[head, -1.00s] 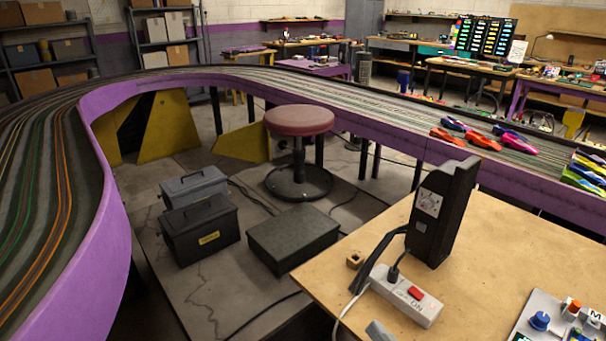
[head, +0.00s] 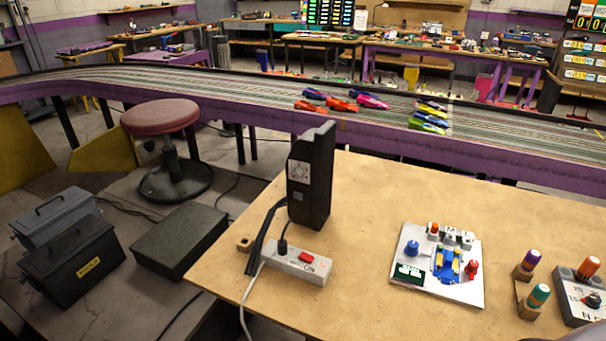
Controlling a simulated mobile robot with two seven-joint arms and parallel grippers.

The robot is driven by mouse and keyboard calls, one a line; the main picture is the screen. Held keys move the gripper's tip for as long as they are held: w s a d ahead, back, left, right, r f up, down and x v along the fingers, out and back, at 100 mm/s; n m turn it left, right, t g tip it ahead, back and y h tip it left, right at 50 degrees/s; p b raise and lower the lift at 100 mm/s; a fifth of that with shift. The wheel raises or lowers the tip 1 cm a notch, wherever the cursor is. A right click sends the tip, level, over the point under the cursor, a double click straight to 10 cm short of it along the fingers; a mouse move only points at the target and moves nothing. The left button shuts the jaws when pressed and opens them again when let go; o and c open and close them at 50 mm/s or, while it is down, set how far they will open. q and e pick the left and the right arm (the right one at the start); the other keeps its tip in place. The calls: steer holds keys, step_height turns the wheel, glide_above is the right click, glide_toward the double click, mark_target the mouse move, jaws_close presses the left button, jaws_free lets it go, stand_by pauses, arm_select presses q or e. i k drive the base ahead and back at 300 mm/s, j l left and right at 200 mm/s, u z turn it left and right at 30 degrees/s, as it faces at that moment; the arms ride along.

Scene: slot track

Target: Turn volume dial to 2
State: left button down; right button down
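No dial in view is legibly marked as volume. A black upright box (head: 318,190) stands on the wooden table with a pale plate and small round dial (head: 298,170) on its left face; the dial's marks are too small to read. A grey box (head: 583,312) at the right edge, partly cut off, has a black pointer knob (head: 592,300) with numbers around it, "25" among them. A white panel (head: 462,290) carries a blue knob (head: 412,248) and a red knob (head: 472,268). Neither of my grippers is in view.
A power strip (head: 298,262) with a red switch and cables lies in front of the black box. Wooden blocks with coloured pegs (head: 530,265) stand near the grey box. The wooden table (head: 365,200) has clear room behind the panel. A stool (head: 165,120) stands left.

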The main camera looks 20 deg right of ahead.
mark_target(298, 172)
steer(key=i+j+z, duration=0.1)
steer(key=j+z, duration=0.35)
steer(key=j, duration=0.15)
steer(key=z, duration=1.65)
steer(key=i+j, duration=0.05)
steer(key=j, duration=0.05)
